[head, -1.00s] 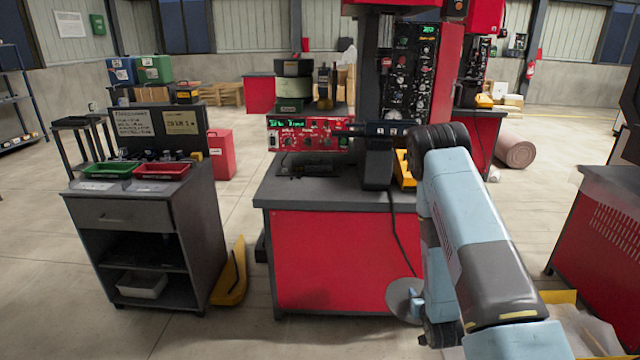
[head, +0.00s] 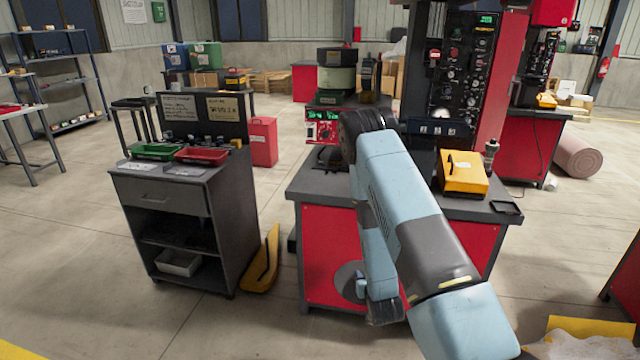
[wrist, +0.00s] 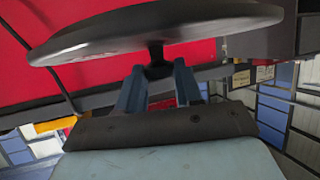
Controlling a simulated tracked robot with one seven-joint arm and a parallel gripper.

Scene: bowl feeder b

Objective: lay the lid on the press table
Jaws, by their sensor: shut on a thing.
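The lid is a grey round disc (wrist: 150,32) with a dark knob under it in the wrist view. My gripper (wrist: 158,75) is shut on the knob. In the head view the lid (head: 347,282) shows partly, in front of the red face of the press table, below its top. My arm hides the rest of it, and my gripper (head: 362,290) is small there. The press table (head: 325,245) is red with a dark grey top. My arm covers the middle of that top.
A yellow box (head: 463,175) and a small dark tray (head: 506,208) are on the right of the table top. A red control unit (head: 322,128) is at its back left. A grey cabinet (head: 185,225) with red and green trays stands left, a yellow wedge (head: 262,262) beside it.

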